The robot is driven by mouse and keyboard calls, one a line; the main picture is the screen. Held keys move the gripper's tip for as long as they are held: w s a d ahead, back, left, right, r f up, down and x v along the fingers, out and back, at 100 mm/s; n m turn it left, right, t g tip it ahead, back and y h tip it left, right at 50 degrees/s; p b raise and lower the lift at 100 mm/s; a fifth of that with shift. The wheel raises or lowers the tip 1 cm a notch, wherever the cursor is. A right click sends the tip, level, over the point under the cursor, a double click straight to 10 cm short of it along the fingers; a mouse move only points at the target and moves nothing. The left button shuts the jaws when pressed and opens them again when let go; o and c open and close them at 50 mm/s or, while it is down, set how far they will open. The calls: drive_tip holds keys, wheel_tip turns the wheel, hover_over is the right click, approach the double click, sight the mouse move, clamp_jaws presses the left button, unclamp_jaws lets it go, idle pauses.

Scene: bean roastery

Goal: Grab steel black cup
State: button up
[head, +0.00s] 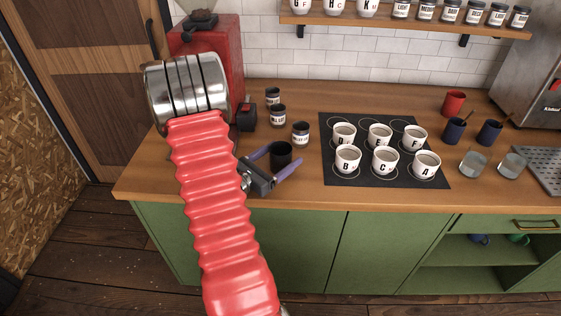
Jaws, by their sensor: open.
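A small black cup (281,152) stands upright on the wooden counter, left of the black mat. My gripper (284,157) is open at the counter's front side, its two purple fingers spread and pointing away toward the back of the counter. In the picture, the cup is between the fingers, one on its left and one on its right. A gap shows on the right side; I cannot tell whether the left finger touches it. The lower part of the cup is close to the gripper's dark palm.
Labelled jars (300,134) stand behind the cup. A black mat (335,178) with several lettered white cups (383,160) lies to the right. Farther right are a red cup (454,103), dark blue cups (454,131) and glasses (473,165). A red grinder (222,55) stands behind my arm.

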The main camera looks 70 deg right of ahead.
idle(0.3)
drive_tip(key=c, duration=1.2)
drive_tip(key=shift+r, duration=0.15)
wheel_tip(320, 180, up, 10)
idle(0.3)
idle(0.5)
